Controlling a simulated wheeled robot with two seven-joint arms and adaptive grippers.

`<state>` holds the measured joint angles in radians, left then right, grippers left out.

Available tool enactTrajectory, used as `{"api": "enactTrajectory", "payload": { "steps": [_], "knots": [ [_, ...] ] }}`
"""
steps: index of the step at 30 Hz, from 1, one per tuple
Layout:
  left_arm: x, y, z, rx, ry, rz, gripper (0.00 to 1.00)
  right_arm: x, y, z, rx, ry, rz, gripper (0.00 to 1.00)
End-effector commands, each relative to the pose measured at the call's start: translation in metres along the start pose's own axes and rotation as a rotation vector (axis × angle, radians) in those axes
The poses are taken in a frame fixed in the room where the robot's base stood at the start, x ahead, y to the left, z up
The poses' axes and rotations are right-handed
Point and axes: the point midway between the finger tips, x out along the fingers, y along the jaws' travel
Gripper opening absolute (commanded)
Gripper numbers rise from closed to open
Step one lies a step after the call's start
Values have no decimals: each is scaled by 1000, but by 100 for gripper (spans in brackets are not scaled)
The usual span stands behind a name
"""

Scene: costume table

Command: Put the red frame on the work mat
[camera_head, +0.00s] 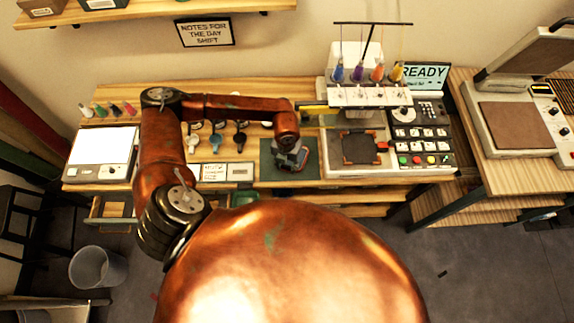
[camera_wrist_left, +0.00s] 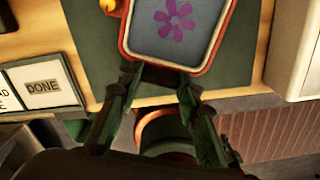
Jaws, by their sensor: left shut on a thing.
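The red frame (camera_wrist_left: 123,42) holds grey cloth with a purple flower, and its near edge is between the fingers of my left gripper (camera_wrist_left: 160,78) in the left wrist view. The dark green work mat (camera_wrist_left: 236,55) lies under and around the frame. In the head view my left gripper (camera_head: 293,158) is low over the work mat (camera_head: 270,174), and its hand hides most of the frame there. I cannot tell whether the frame touches the mat. My right gripper is not in view.
The embroidery machine (camera_head: 345,170) with a dark hoop stands right of the mat. A yellow knob (camera_wrist_left: 108,5) is beside the frame. A green bin (camera_head: 244,198) sits below the table edge.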

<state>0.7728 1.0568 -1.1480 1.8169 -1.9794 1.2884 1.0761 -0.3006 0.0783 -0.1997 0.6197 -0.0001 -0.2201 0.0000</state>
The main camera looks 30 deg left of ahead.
Motion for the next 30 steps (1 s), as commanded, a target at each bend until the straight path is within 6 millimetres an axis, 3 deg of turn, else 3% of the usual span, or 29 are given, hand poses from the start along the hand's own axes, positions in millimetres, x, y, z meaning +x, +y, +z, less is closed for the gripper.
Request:
{"api": "enactTrajectory", "payload": {
  "steps": [8,9,16,25,30],
  "knots": [
    [2,0,0,0,-1,0,0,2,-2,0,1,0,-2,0],
    [3,0,0,0,0,0,33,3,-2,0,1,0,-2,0],
    [1,0,0,0,-1,0,49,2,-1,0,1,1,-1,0],
    [0,0,1,0,-1,0,50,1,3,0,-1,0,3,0],
    [-15,0,2,-1,-3,0,50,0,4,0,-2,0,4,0]
  ]
}}
